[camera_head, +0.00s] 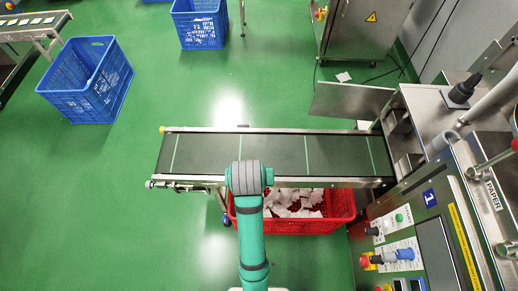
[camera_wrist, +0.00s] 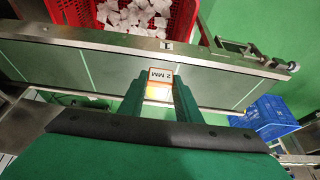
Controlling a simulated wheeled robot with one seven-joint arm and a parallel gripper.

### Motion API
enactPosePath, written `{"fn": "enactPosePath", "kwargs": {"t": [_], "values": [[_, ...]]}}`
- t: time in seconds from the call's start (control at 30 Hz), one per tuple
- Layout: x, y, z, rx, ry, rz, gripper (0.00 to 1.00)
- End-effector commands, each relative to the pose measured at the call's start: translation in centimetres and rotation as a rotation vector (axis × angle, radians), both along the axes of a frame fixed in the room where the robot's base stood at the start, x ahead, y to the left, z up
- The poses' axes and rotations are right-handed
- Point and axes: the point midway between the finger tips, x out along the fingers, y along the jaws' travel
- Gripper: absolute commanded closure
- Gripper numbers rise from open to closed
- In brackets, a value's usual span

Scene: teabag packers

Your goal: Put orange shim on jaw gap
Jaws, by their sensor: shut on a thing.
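The orange shim (camera_wrist: 158,92) shows in the wrist view, with a white label reading "2 MM" facing the camera. My gripper (camera_wrist: 160,84) is shut on it, with one green finger on each side. The shim is in front of the dark conveyor belt in that view; its height above the belt is hard to tell. In the head view my arm covers the gripper and the shim. I cannot make out the jaw gap in either view.
The conveyor (camera_head: 270,153) runs to the packing machine (camera_head: 440,220) at right. A red crate (camera_head: 335,222) of white teabags stands below its near side. Blue crates (camera_head: 88,80) (camera_head: 200,22) stand on the green floor.

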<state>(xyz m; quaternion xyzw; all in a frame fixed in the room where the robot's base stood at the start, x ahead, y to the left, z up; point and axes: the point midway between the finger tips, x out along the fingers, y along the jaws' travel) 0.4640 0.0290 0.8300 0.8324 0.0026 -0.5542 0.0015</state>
Motion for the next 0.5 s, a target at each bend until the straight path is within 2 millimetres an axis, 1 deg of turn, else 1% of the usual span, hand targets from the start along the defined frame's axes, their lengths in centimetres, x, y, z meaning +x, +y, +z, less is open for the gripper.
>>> {"fn": "enactPosePath", "kwargs": {"t": [0.37,0.5], "values": [[2.1,0.0,-0.9,0.000,0.002,0.000,0.94],[4.8,-0.2,-2.0,0.001,0.003,-0.003,0.94]]}}
